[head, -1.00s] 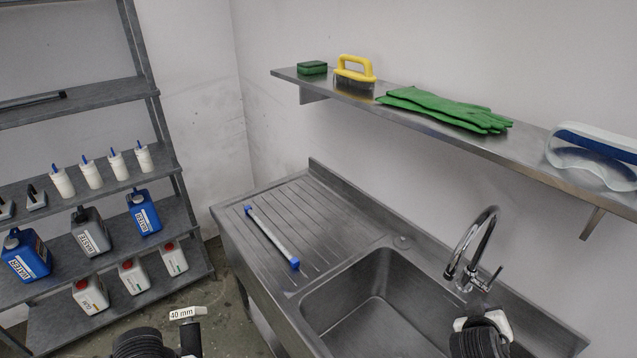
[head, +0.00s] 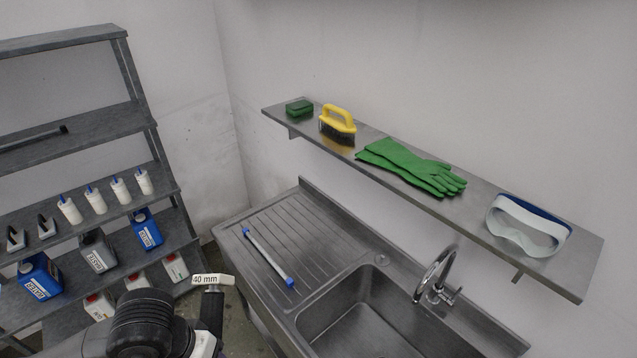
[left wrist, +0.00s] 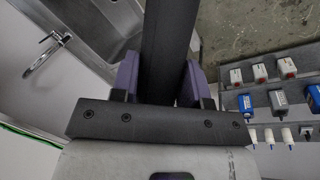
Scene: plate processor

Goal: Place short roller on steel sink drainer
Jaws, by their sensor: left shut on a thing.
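My left gripper (left wrist: 160,85) is shut on a dark bar-like thing (left wrist: 167,40) that runs up between its purple fingers in the left wrist view. In the head view, a dark upright piece (head: 212,305) with a white tag reading "40 mm" (head: 212,279) shows beside my left wrist; it seems to be part of the held thing. Whether this is the short roller I cannot tell for sure. The gripper's fingers are hidden in the head view. The ribbed steel sink drainer (head: 292,226) is ahead, with a white rod with blue ends (head: 266,254) lying on it.
The sink basin (head: 350,316) and tap (head: 434,277) are right of the drainer. A wall shelf (head: 395,190) holds a green sponge, yellow brush, green gloves and goggles. A rack (head: 95,125) with bottles and jugs stands left. The drainer is clear beside the rod.

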